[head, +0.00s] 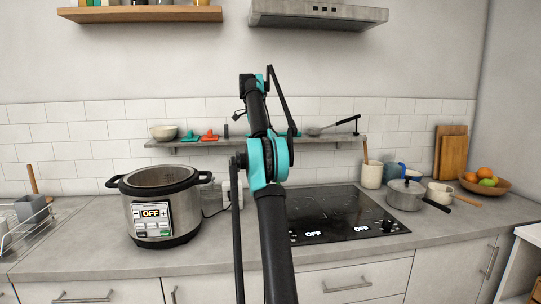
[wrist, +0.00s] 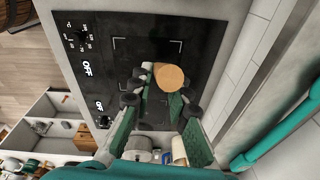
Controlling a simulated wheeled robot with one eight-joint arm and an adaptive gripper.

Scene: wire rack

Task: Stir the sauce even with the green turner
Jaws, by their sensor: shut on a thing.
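My gripper (wrist: 163,100) shows in the wrist view with its two green-padded fingers closed around a wooden handle, whose round tan end (wrist: 169,77) faces the camera. The tool's head is hidden, so I cannot tell from the frames whether this is the green turner. In the head view my own arm hides the gripper. A steel multicooker (head: 162,203) with a display reading OFF stands open on the counter at left; its contents are out of sight. No sauce is visible.
A black cooktop (head: 335,213) lies mid-counter, its displays reading OFF. A wall shelf (head: 222,142) holds a bowl (head: 164,132), teal and red items and a long-handled utensil. A cream crock (head: 371,175), fruit bowl (head: 485,184) and boards stand at right. A dish rack (head: 28,222) is at far left.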

